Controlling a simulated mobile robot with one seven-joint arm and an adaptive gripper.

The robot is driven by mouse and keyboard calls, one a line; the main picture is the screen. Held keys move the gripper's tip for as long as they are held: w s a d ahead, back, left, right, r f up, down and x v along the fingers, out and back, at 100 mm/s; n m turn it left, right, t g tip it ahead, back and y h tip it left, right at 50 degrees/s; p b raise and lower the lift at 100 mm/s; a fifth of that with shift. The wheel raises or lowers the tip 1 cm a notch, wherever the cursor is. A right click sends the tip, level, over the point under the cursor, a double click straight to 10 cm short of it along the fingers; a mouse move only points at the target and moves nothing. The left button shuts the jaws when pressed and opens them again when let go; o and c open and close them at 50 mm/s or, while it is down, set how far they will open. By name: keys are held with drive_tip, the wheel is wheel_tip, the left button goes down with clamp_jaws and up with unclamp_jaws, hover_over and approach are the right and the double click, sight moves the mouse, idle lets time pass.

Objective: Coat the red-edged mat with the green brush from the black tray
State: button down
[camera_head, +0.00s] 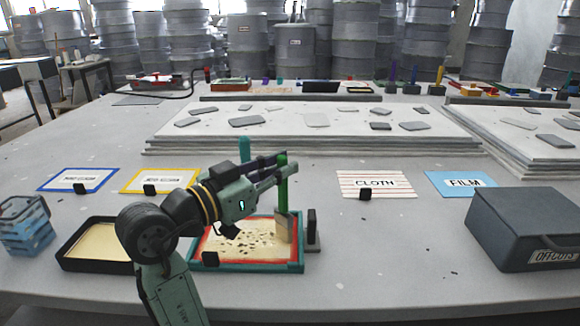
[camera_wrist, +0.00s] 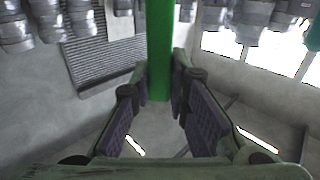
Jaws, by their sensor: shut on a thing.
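The red-edged mat (camera_head: 235,246) lies inside a teal frame (camera_head: 250,267) in the front middle. Its surface is cream with dark patches, mostly toward the middle. My gripper (camera_head: 278,172) is shut on the green brush (camera_head: 283,187) and holds it upright by the handle. The pale brush head hangs over the right part of the mat; I cannot tell whether it touches. In the wrist view the green handle (camera_wrist: 160,50) stands between the two fingers. The black tray (camera_head: 70,252) with cream contents stands left of the mat, partly hidden by my arm.
A dark upright block (camera_head: 312,228) stands at the frame's right edge. A CLOTH sheet (camera_head: 375,184), a blue FILM sheet (camera_head: 462,184) and a grey OFFCUTS box (camera_head: 530,225) are to the right. Stacked white sheets (camera_head: 300,135) lie behind.

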drive_tip(key=a, duration=1.6)
drive_tip(key=shift+b, duration=0.35)
idle(0.5)
drive_tip(key=shift+d, duration=0.1)
